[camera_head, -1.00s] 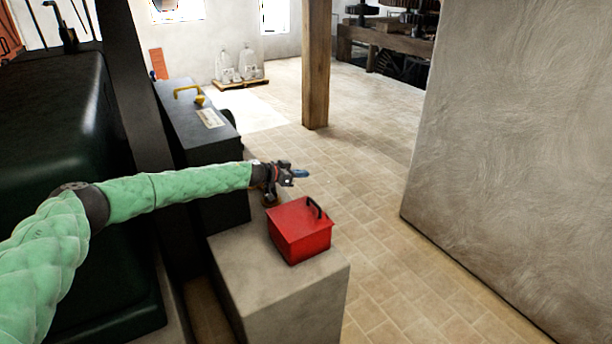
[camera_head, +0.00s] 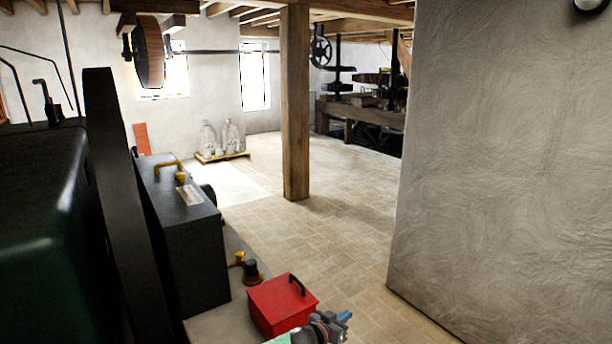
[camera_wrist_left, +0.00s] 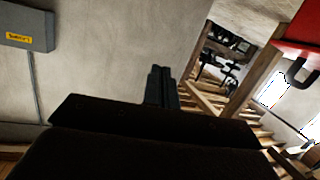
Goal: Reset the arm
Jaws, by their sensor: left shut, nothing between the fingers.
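My left gripper (camera_head: 343,318) shows at the bottom of the head view, in front of and just right of the red box's lower corner. Its fingers are shut with nothing between them. In the left wrist view the closed fingers (camera_wrist_left: 160,88) stand against a plain wall. The mint-green sleeve of my left arm only just shows at the bottom edge of the head view. My right gripper is in neither view.
A wooden post (camera_head: 296,120) and a plaster wall (camera_head: 490,160) bound open tiled floor (camera_head: 330,240).

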